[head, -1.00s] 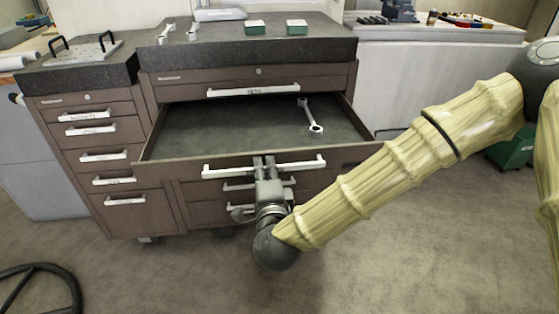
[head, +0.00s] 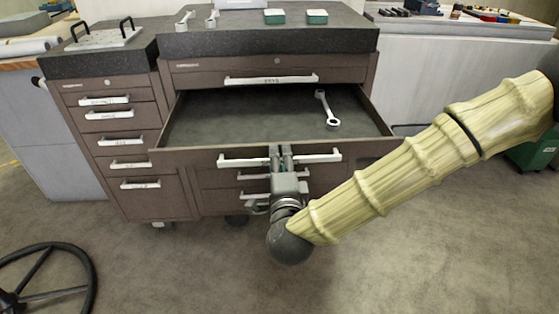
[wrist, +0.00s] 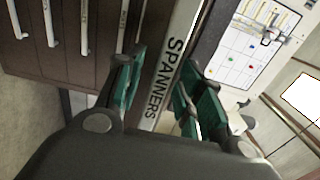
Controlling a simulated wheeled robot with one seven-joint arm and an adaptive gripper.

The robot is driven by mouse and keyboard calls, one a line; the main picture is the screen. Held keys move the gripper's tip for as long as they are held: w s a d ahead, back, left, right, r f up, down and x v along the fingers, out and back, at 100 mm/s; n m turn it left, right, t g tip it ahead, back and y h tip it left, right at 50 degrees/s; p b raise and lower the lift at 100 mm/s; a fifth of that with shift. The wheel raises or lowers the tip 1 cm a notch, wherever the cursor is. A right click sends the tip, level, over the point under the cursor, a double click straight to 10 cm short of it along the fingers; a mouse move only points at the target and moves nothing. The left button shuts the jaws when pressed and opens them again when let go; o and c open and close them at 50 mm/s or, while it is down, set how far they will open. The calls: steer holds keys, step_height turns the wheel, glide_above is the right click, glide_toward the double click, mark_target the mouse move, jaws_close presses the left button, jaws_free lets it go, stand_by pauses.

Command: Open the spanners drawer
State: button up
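The spanners drawer (head: 190,158) stands pulled well out of the brown cabinet, below a shut top drawer. A single silver spanner (head: 322,104) lies inside at the right. The drawer's white bar handle (head: 238,161) runs across its front. In the wrist view, the handle (wrist: 165,70) reads SPANNERS. My gripper (head: 281,157) is at the middle of this handle. In the wrist view, the green-padded fingers of my gripper (wrist: 161,90) lie on either side of the bar, close around it. The exact contact is partly hidden.
Left of it is a column of shut drawers (head: 115,142). Spanners (head: 211,18) and green boxes (head: 317,17) lie on the dark cabinet top (head: 240,43). A black wheel-like ring (head: 88,275) shows at lower left. The floor before the cabinet (head: 190,270) is mostly clear.

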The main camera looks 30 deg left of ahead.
steer(key=v, duration=1.1)
steer(key=shift+s+d, duration=0.25)
steer(key=shift+s, duration=0.1)
steer(key=shift+f, duration=0.1)
steer(key=s+d+f+n+g+h, duration=0.1)
steer(key=d+f+n+g, duration=0.3)
steer(key=f, duration=0.6)
steer(key=s+d+f+n+g+h, duration=0.1)
steer(key=d+f+h, duration=0.1)
steer(key=d+f, duration=0.65)
steer(key=s+d+f+n+g+h, duration=0.1)
steer(key=d+f+n+g, duration=0.2)
steer(key=f, duration=0.8)
steer(key=s+d+f+n+g+h, duration=0.25)
steer(key=s+d+f, duration=0.25)
steer(key=d+f, duration=0.5)
steer(key=s+d+f+g+h, duration=0.15)
steer(key=s+d, duration=0.25)
steer(key=d, duration=0.4)
steer(key=s+d+f+g+h, duration=0.1)
steer(key=s+d+f+g, duration=0.2)
steer(key=d, duration=0.5)
step_height(320, 180, up, 19)
steer(key=s+p, duration=0.1)
steer(key=p, duration=1.7)
steer(key=shift+s+d+r+n+p, duration=0.15)
steer(key=shift+s+d+n+p, duration=0.25)
steer(key=shift+d+n, duration=0.05)
